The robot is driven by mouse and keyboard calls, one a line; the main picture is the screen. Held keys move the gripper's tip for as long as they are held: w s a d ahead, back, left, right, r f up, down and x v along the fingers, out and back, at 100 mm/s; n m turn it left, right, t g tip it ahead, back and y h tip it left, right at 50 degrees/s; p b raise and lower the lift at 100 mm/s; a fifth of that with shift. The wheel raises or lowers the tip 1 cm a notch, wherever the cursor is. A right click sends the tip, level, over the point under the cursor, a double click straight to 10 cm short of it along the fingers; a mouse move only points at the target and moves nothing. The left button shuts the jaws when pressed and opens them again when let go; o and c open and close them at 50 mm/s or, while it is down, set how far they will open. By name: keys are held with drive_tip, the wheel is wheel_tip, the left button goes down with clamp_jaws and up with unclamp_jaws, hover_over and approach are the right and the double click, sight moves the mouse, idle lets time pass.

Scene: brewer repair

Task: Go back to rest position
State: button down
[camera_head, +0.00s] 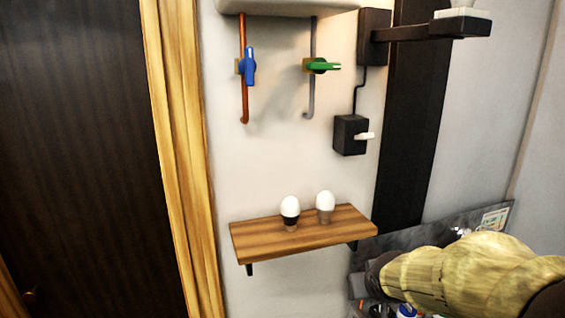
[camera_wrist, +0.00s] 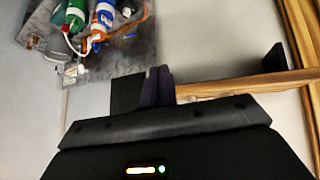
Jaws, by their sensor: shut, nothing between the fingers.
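My gripper (camera_wrist: 159,86) shows in the wrist view with its two dark fingers together and nothing between them. It points towards the wall beside the wooden shelf (camera_wrist: 240,86), whose edge runs off to the right. I cannot tell whether the fingers touch the shelf. In the head view, I cannot make out the fingers.
The shelf (camera_head: 270,242) carries two white bulbs (camera_head: 290,206) (camera_head: 326,200). Above it are a blue-handled valve (camera_head: 249,67), a green-handled valve (camera_head: 321,66) and a black switch box (camera_head: 350,138). A grey mat (camera_wrist: 140,55) holds several bottles and tools. A wooden door frame (camera_head: 180,150) stands left.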

drive_tip(key=s+a+f+g+b, duration=0.1)
drive_tip(key=s+f+g, duration=0.1)
drive_tip(key=s+f, duration=0.4)
drive_tip(key=s+a+f+g+y+b, duration=0.1)
drive_tip(key=s+a+f+g, duration=0.1)
drive_tip(key=s+f, duration=0.5)
drive_tip(key=shift+a+f+m+g+b, duration=0.3)
drive_tip(key=shift+f+g, duration=0.4)
drive_tip(key=shift+g, duration=0.1)
